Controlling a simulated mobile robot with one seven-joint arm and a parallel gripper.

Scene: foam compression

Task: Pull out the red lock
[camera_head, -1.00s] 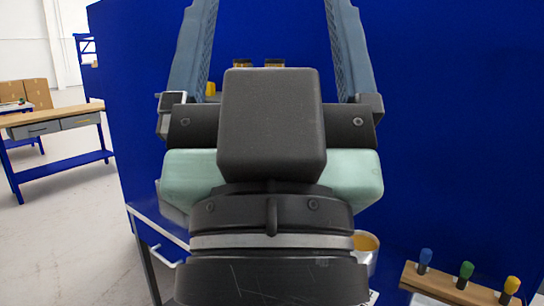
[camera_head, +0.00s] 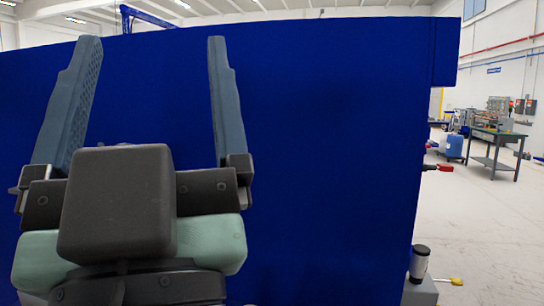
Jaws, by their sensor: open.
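A small red part (camera_head: 440,168) with a black piece at its left juts out past the right edge of the blue panel (camera_head: 330,150). It looks like the red lock, but it is small and I cannot tell how it is fixed. My gripper (camera_head: 152,45) is at the left of the view, in front of the panel. Its two long grey fingers point up and stand wide apart, with nothing between them. The red part is well to the right of my gripper and apart from it.
A grey block with a dark-topped cylinder (camera_head: 420,262) stands low at the right, beside a small yellow piece (camera_head: 449,281). A dark table (camera_head: 495,140) and a blue barrel (camera_head: 455,146) stand far back right. Open floor lies between.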

